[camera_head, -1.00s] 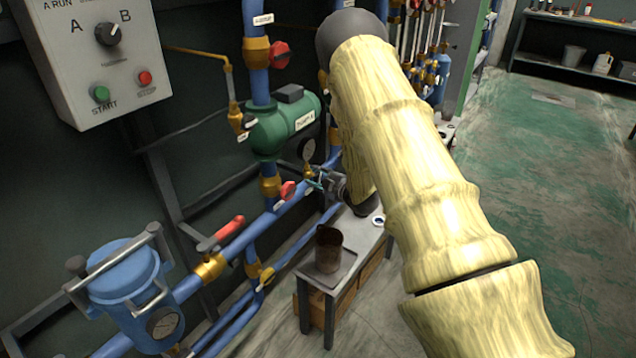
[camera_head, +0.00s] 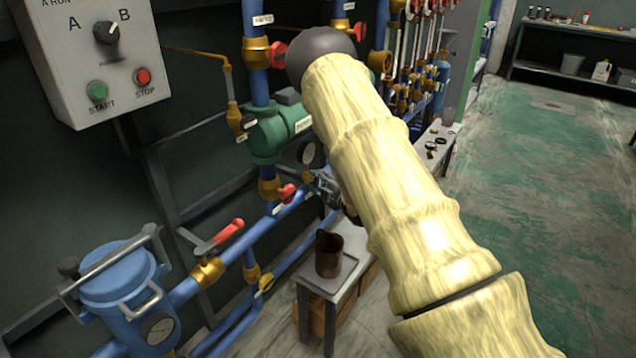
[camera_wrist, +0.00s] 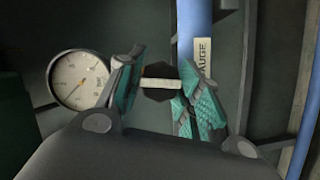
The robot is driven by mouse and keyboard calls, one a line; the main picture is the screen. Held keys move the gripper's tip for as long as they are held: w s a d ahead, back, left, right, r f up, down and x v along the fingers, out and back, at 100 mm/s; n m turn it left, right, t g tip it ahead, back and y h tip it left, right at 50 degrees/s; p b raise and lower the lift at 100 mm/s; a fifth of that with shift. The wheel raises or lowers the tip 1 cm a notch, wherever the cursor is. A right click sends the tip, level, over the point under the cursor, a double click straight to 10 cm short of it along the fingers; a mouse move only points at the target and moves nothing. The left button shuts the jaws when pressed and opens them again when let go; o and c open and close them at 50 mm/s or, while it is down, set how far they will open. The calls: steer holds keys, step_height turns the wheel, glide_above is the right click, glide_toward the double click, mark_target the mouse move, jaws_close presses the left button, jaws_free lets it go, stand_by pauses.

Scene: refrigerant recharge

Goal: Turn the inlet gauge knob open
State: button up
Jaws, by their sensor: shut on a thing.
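The inlet gauge knob (camera_wrist: 158,71) is a small dark, many-sided knob with a pale bar across it, in the middle of the wrist view. My gripper (camera_wrist: 160,90) has teal ribbed pads on either side of the knob and is shut on it. A round white dial gauge (camera_wrist: 78,80) is left of the fingers. In the head view my gripper (camera_head: 324,184) is at the blue pipe, below the dial gauge (camera_head: 309,154), partly hidden behind my arm. I cannot make out the knob there.
A blue pipe with a "GAUGE" label (camera_wrist: 203,57) runs behind the fingers. The green floor at right is clear.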

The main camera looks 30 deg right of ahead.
steer(key=o, duration=1.1)
steer(key=shift+f, duration=0.1)
steer(key=shift+c, duration=0.2)
